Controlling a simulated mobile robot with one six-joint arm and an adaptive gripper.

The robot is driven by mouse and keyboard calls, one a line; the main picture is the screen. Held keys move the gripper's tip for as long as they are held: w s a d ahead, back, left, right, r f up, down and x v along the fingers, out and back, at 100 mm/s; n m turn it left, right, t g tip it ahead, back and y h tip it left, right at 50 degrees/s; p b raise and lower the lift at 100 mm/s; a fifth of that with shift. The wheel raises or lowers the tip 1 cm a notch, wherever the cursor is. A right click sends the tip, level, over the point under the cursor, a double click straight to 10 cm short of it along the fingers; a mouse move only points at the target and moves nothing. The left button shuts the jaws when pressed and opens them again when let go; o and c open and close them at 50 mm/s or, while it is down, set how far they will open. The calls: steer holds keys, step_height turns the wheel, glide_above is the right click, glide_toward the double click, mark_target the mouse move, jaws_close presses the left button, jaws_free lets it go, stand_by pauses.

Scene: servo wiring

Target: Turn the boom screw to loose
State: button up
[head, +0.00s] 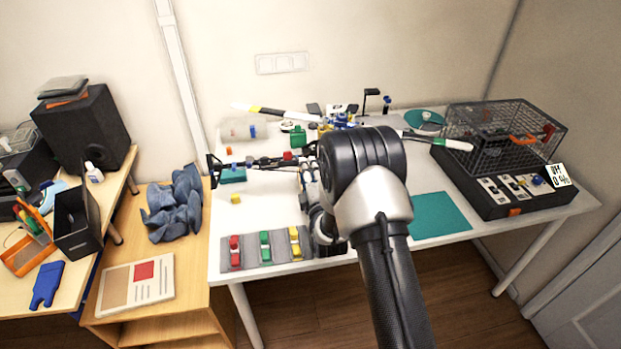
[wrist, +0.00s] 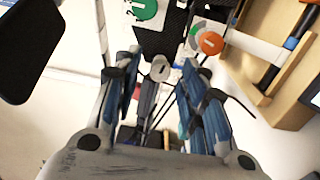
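In the wrist view the two blue-grey fingers of my gripper (wrist: 160,85) stand apart, with a gap between them. A pale grey round knob (wrist: 160,68) shows in that gap near the fingertips; I cannot tell whether it is the boom screw or whether a finger touches it. Beyond the fingertips are a dark panel with a green disc (wrist: 145,9) and an orange knob (wrist: 211,43) beside a coloured dial. In the head view my arm hides most of my gripper and the work spot under it at the middle of the white table (head: 270,205).
A wire cage box (head: 505,135) with a black control panel stands at the right of the table. A grey tray (head: 248,255) with red, green and yellow pieces lies at the front left. A teal mat (head: 438,215) is at the right front. A long-bladed rotor (head: 275,112) spans the back.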

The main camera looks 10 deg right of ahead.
steer(key=s, duration=1.1)
steer(key=shift+s, duration=0.4)
